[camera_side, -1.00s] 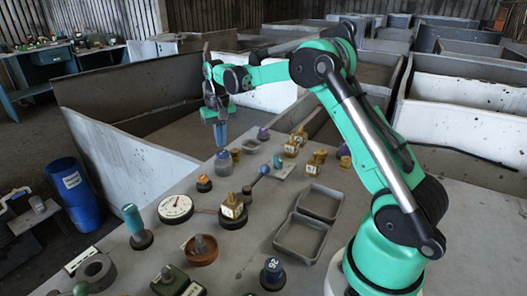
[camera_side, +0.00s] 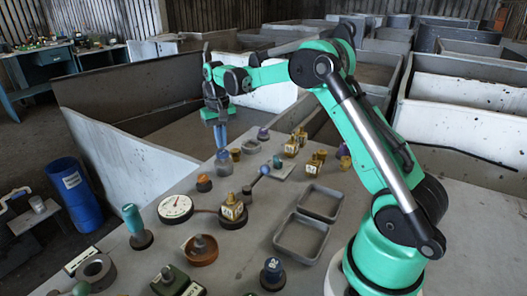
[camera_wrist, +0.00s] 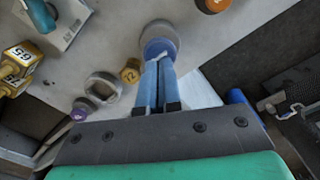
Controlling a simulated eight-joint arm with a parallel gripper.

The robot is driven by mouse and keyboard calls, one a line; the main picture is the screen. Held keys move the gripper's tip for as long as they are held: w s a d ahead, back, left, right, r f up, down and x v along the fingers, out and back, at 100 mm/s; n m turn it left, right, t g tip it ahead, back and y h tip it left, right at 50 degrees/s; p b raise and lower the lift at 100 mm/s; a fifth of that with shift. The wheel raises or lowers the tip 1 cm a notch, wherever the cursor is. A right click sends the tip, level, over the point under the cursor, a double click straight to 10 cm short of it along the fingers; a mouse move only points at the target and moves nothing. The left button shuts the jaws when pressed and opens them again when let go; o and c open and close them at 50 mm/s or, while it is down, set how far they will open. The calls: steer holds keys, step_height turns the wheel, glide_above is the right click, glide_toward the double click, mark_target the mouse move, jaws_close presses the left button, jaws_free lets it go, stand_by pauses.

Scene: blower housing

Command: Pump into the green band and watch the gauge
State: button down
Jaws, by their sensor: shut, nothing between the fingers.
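The round white gauge (camera_side: 175,208) lies on the table in the side view, with a dark needle. Its green band is too small to make out. A grey cylinder with a blue top (camera_side: 223,163) stands behind it on the table; it also shows in the wrist view (camera_wrist: 159,32). My gripper (camera_side: 221,146) points down with its blue fingers together, the tips right at the blue top. In the wrist view, the shut fingers (camera_wrist: 158,62) overlap the blue top, and I cannot tell whether they touch it.
An orange-topped knob (camera_side: 204,183) and a brass numbered block (camera_side: 233,208) stand near the gauge. Two grey trays (camera_side: 301,237) lie to the right. A teal-handled part (camera_side: 133,222) stands at the left. Several brass weights are at the back.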

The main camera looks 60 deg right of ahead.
mark_target(222, 153)
steer(key=shift+f, duration=1.6)
steer(key=shift+r, duration=1.15)
steer(key=shift+f, duration=0.15)
steer(key=shift+f, duration=1)
steer(key=shift+r, duration=1.15)
steer(key=shift+f, duration=0.1)
